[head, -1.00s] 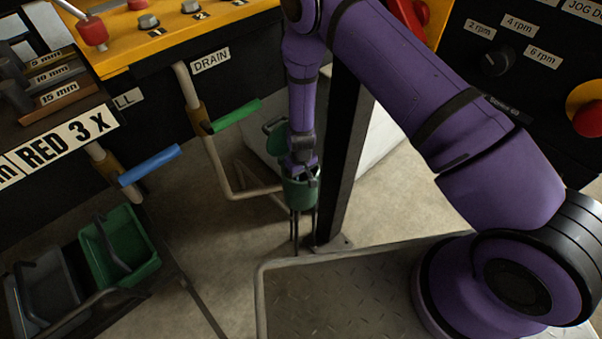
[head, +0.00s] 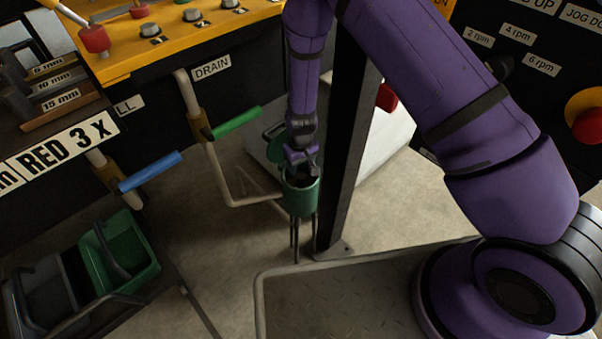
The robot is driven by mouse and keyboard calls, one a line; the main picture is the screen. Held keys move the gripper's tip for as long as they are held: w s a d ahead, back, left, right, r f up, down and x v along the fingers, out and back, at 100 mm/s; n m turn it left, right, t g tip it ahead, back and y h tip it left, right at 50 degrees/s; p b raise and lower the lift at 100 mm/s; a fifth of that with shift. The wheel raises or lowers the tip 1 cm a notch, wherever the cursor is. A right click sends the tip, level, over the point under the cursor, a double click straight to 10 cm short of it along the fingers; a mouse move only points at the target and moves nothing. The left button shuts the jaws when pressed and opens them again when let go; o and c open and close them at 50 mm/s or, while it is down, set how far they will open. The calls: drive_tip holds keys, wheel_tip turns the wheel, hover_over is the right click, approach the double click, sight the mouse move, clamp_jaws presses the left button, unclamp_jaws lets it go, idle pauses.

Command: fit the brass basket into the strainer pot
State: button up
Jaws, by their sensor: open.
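The strainer pot (head: 301,201) is a dark green pot on thin legs, standing upright on the floor beside a black post. A green lid-like piece (head: 271,149) stands up at its back left. My gripper (head: 303,172) points down at the pot's mouth, open, with its fingertips at or just above the rim. The inside of the pot is dark and partly covered by the gripper. I cannot make out the brass basket; whether it sits inside the pot cannot be told.
The black post (head: 344,150) stands close right of the pot. Pipes with a green handle (head: 236,122) and a blue handle (head: 150,171) are at left. A tread-plate platform (head: 330,300) lies in front. Green and grey bins (head: 135,265) are lower left.

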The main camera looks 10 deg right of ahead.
drive_tip(key=shift+r, duration=1.75)
drive_tip(key=shift+s, duration=0.15)
